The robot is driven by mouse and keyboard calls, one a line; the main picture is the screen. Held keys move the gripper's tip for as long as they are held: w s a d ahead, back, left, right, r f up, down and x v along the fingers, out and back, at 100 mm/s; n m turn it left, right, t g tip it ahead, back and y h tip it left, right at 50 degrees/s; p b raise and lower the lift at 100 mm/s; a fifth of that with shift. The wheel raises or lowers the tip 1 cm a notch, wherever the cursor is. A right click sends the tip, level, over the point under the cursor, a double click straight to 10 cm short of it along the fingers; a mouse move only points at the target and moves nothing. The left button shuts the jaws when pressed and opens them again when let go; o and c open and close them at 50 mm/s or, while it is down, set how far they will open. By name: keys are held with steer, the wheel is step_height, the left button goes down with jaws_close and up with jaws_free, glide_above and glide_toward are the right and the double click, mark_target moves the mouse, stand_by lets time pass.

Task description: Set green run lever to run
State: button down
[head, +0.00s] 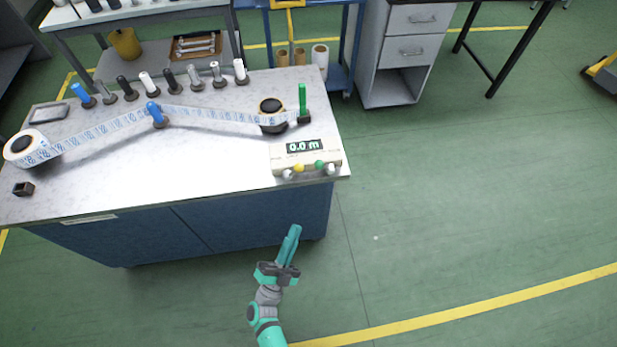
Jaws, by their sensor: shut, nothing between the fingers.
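The green run lever (303,98) stands upright on a small dark base at the right end of the bench top, just right of the black-cored roll (272,115). In front of it is the pale control box (306,157), with a display reading 0.0 m and white, yellow and green knobs along its front. My gripper (295,230) is shut and empty. It is in front of the bench's blue cabinet, below the top's front edge in the picture and well apart from the lever. Any run or stop marking at the lever is too small to read.
A printed label web (105,128) runs from the left roll (24,146) past a blue post (155,112) to the black-cored roll. Several posts stand along the back of the bench (130,185). A grey drawer unit (392,75) stands behind.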

steer(key=w+a+m+g+h, duration=0.4)
steer(key=w+a+m+h, duration=0.1)
steer(key=w+m+h, duration=0.1)
steer(key=shift+w+f+m+h, duration=0.35)
steer(key=shift+f+m+h, duration=0.05)
steer(key=shift+m+h, duration=0.45)
steer(key=shift+w, duration=0.15)
glide_toward(324, 167)
steer(key=w+r, duration=0.1)
steer(key=r, duration=0.1)
steer(key=w+d+r, duration=0.1)
steer(key=w, duration=0.1)
steer(key=shift+w+d+r, duration=0.1)
steer(key=shift+d+r, duration=0.05)
steer(key=shift+r, duration=0.25)
